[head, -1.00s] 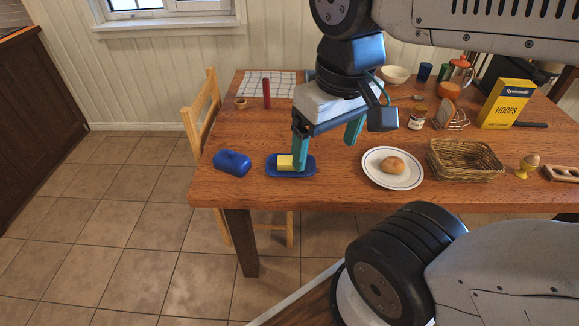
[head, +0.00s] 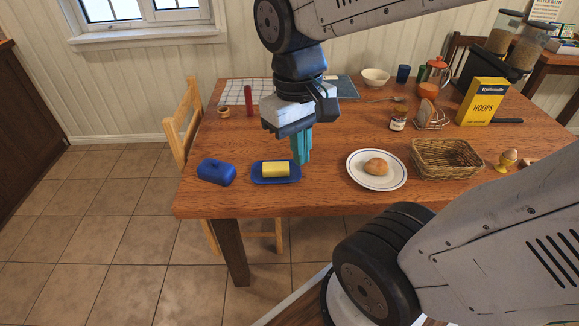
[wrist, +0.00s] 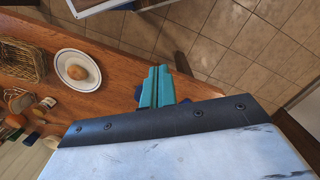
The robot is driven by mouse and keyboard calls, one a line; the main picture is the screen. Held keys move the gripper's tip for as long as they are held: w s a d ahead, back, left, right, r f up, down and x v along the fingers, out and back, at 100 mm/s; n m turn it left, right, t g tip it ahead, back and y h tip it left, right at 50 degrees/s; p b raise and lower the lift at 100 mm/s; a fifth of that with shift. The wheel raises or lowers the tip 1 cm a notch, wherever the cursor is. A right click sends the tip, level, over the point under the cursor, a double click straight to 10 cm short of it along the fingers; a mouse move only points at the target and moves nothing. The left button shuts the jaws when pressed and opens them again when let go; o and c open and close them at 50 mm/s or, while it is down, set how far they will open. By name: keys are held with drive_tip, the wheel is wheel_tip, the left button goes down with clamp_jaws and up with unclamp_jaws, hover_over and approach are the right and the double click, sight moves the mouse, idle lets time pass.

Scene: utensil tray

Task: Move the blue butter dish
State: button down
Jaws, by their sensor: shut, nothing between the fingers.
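The blue butter dish (head: 259,179) is an open tray with a yellow block of butter (head: 275,170) on it, near the table's front edge. Its domed blue lid (head: 216,172) lies apart on the table to the left. My gripper (head: 301,162) is shut and empty, its teal fingers pressed together just right of the dish in the head view. I cannot tell whether the fingertips touch the table. In the wrist view, the closed fingers (wrist: 158,70) hide most of the area behind them; only a small blue patch shows beside them.
A white plate (head: 357,178) with a bread roll stands right of my gripper, then a wicker basket (head: 445,160) and an egg cup (head: 503,167). A red cylinder (head: 248,98) stands behind the lid. The table front edge is close to the dish.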

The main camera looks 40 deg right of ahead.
drive_tip(key=w+d+f+n+g, duration=0.2)
drive_tip(key=w+d+f, duration=0.2)
drive_tip(key=w+f, duration=0.4)
drive_tip(key=n+t+h, duration=0.2)
drive_tip(key=n, duration=0.8)
approach(296, 172)
drive_tip(key=w+a+r, duration=0.3)
drive_tip(key=a, duration=0.1)
drive_tip(key=x, duration=0.9)
drive_tip(key=shift+s+a+f, duration=0.1)
drive_tip(key=shift+s, duration=0.2)
drive_tip(key=d, duration=0.1)
drive_tip(key=s+d, duration=0.1)
drive_tip(key=shift+s+d+f, duration=0.25)
drive_tip(key=shift+d, duration=0.15)
drive_tip(key=shift+s+d, duration=0.25)
drive_tip(key=shift+d, duration=0.15)
